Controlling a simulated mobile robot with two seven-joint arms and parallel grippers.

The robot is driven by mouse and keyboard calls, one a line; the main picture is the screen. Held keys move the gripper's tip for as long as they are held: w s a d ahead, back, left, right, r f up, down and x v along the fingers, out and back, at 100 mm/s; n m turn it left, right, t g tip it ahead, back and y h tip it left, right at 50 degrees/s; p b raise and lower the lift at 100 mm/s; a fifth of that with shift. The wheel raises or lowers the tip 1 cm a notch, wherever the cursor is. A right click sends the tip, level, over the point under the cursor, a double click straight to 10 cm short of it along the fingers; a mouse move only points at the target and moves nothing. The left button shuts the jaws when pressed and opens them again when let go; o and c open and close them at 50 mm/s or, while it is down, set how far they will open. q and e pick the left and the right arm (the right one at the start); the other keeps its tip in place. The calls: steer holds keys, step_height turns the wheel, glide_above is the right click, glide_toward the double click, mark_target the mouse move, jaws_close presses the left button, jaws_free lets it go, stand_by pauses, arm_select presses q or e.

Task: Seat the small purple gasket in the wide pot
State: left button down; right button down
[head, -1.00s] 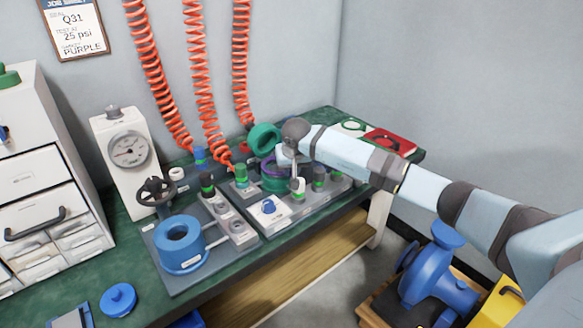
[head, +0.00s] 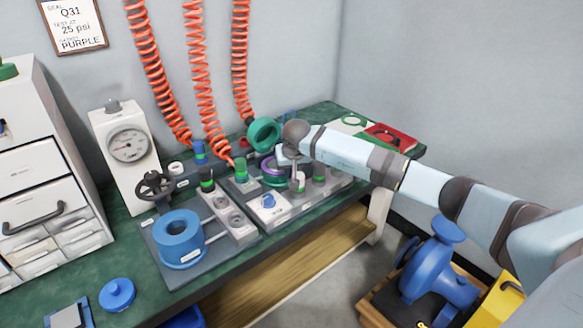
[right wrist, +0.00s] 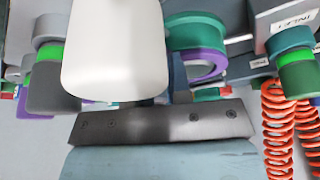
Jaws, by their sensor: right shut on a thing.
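The purple gasket (head: 272,167) is a ring at the mouth of the wide teal pot (head: 275,183) on the grey bench plate. My right gripper (head: 284,159) reaches in from the right and is shut on the gasket's rim. In the right wrist view, the purple ring (right wrist: 208,66) lies against the teal pot (right wrist: 195,32), and a pale finger (right wrist: 115,50) covers much of it. I cannot tell whether the gasket is fully down or level. The pot's teal lid (head: 263,134) stands tipped up behind it. My left gripper is not in view.
A blue pot (head: 180,237) stands at the left of the plate, near a gauge (head: 128,145) and handwheel (head: 155,186). Orange coiled hoses (head: 200,80) hang close behind. Small capped fittings (head: 241,170) flank the wide pot. A sign (head: 75,25) reads PURPLE.

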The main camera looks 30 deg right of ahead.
steer(key=c, duration=1)
jaws_free()
arm_select(q)
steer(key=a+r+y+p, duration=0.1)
steer(key=p, duration=0.3)
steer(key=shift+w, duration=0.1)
arm_select(e)
steer(key=v, duration=1.3)
steer(key=shift+s+r, duration=0.2)
steer(key=shift+r, duration=0.15)
